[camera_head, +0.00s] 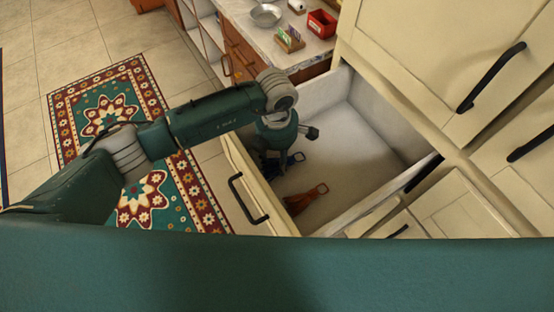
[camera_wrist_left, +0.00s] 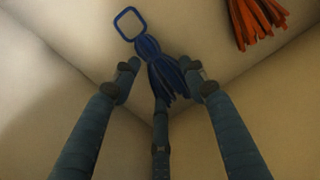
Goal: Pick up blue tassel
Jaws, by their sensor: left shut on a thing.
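The blue tassel (camera_wrist_left: 148,48) has a square ring at its top and a fringed skirt. It shows in the left wrist view between the fingers of my left gripper (camera_wrist_left: 160,72), which is shut on its fringe. In the head view the blue tassel (camera_head: 296,158) shows partly beside my left gripper (camera_head: 280,160), inside the open drawer (camera_head: 335,115). Whether the tassel still touches the drawer floor cannot be told. My right gripper is not in view.
An orange-brown tassel (camera_head: 306,199) lies nearby on the drawer floor; it also shows at the upper right of the left wrist view (camera_wrist_left: 256,22). The drawer walls surround the gripper. A counter (camera_head: 262,44) with a metal bowl (camera_head: 265,15) and a red box (camera_head: 322,23) stands behind.

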